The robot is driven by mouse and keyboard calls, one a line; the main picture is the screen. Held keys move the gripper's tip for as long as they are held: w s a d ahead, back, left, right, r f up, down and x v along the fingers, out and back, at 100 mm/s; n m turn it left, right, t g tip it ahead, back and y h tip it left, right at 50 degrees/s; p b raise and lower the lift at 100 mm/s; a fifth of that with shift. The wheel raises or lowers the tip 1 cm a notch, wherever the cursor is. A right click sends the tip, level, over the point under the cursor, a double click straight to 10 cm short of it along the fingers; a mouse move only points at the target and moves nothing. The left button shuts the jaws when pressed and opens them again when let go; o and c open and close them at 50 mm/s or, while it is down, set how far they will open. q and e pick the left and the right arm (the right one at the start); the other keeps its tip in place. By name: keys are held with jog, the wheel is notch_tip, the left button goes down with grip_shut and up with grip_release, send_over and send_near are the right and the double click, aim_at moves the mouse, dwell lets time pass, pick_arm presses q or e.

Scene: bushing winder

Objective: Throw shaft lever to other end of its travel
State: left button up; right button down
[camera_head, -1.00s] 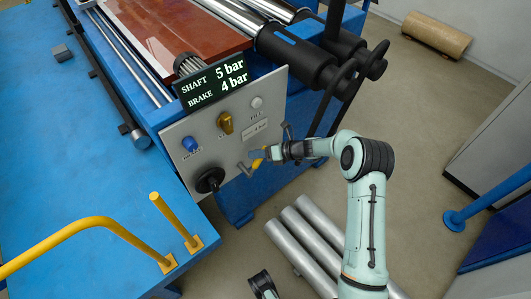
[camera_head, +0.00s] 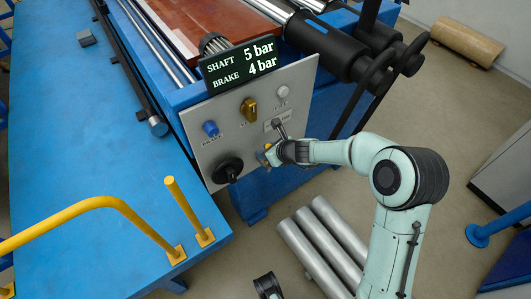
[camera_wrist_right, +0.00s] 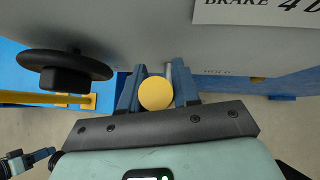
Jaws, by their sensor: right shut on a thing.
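The shaft lever has a yellow round knob, seen in the right wrist view (camera_wrist_right: 156,93), with a pale rod behind it. It sits low on the grey control panel (camera_head: 216,157). My right gripper (camera_head: 268,155) is at the panel's lower right part, and its two blue fingers (camera_wrist_right: 158,90) are shut around the knob, one on each side. In the head view the gripper mostly hides the lever. My left gripper (camera_head: 267,286) shows only partly at the bottom edge; its jaw state is unclear.
A black knob (camera_head: 227,170) is left of the lever. Above are a blue button (camera_head: 210,129), a yellow selector (camera_head: 249,109) and a display (camera_head: 240,63) reading shaft 5 bar, brake 4 bar. Metal rolls (camera_head: 322,240) lie on the floor below; a yellow rail (camera_head: 95,206) stands left.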

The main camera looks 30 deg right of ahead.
pick_arm(q)
jog(key=shift+w+a+f, duration=0.15)
jog(key=shift+w+f, duration=0.05)
jog(key=shift+w, duration=0.05)
pick_arm(e)
jog(key=shift+a, duration=0.15)
jog(key=c, duration=0.9)
grip_release()
pick_arm(q)
jog(key=s+d+r+g+h+p, duration=0.1)
jog(key=s+d+r+g+p, duration=0.1)
jog(key=s, duration=0.5)
notch_tip(320, 180, up, 3)
jog(key=shift+d+r+m+p, duration=0.1)
jog(key=shift+d+m+p, duration=0.2)
jog(key=shift+d+p, duration=0.65)
pick_arm(e)
jog(key=v, duration=1.3)
jog(key=shift+s, duration=0.2)
pick_arm(q)
jog(key=shift+a, duration=0.25)
pick_arm(e)
jog(key=shift+r, duration=0.1)
